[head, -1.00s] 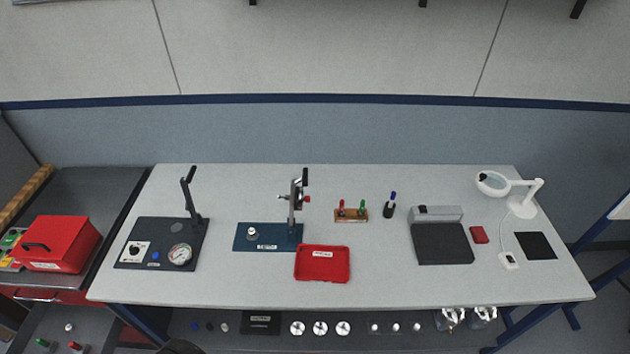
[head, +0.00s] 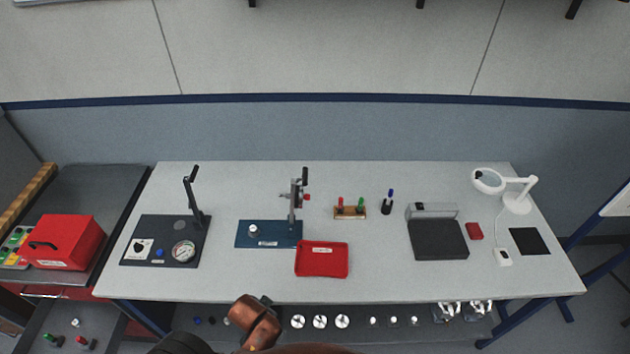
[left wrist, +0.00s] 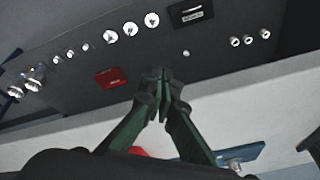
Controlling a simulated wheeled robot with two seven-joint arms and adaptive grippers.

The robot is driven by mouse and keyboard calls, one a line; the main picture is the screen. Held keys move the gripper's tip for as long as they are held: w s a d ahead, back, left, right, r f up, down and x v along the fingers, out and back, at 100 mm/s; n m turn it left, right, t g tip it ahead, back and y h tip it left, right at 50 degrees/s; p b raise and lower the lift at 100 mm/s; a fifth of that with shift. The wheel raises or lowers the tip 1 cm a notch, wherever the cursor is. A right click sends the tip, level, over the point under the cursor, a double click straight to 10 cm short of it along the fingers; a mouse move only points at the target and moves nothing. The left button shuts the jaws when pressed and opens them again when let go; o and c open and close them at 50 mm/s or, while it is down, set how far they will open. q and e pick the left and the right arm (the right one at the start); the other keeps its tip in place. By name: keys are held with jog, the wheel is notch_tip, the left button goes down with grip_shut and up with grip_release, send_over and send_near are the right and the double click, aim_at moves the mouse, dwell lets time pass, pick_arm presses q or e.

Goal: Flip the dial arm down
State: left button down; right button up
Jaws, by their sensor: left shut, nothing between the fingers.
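A black base (head: 137,252) further left bears a round gauge (head: 183,251) and an upright black lever (head: 191,195). I cannot tell for certain which is the dial arm; both stand up. My left gripper (left wrist: 163,76) is shut and empty in the left wrist view, in front of the bench's edge. The blue plate shows partly there (left wrist: 240,157). My right gripper is out of view.
A red tray (head: 322,272) lies beside the blue plate. A wooden block with coloured handles (head: 350,212), a dark grey box (head: 438,240) and a white lamp (head: 517,203) stand further right. A lower shelf (left wrist: 220,60) holds several metal parts. A red toolbox (head: 66,242) is at the left.

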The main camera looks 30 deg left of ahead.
pick_arm(q)
jog(key=w+r+y, duration=0.1)
jog(key=w+r, duration=0.1)
jog(key=w+a+r+m+t, duration=0.1)
jog(key=w+r, duration=0.1)
jog(key=w, duration=0.1)
jog(key=w+r+y, duration=0.1)
jog(key=w+r, duration=0.1)
jog(key=shift+w+a+y, duration=0.2)
jog(key=shift+w+y, duration=0.05)
jog(key=shift+y, duration=0.05)
jog(key=w+d+r+m+t+y, duration=0.2)
jog(key=w+r+t+y, duration=0.1)
jog(key=w+r, duration=0.55)
jog(key=w+d+r+m+t+y, duration=0.2)
jog(key=w+d+r+y, duration=0.1)
jog(key=w+r, duration=0.55)
jog(key=w+d+r+m+t+y, duration=0.2)
jog(key=d+r, duration=0.3)
jog(key=r, duration=0.6)
jog(key=shift+w+d+r+t+y, duration=0.15)
jog(key=shift+w+t+y, duration=0.15)
jog(key=shift+y, duration=0.1)
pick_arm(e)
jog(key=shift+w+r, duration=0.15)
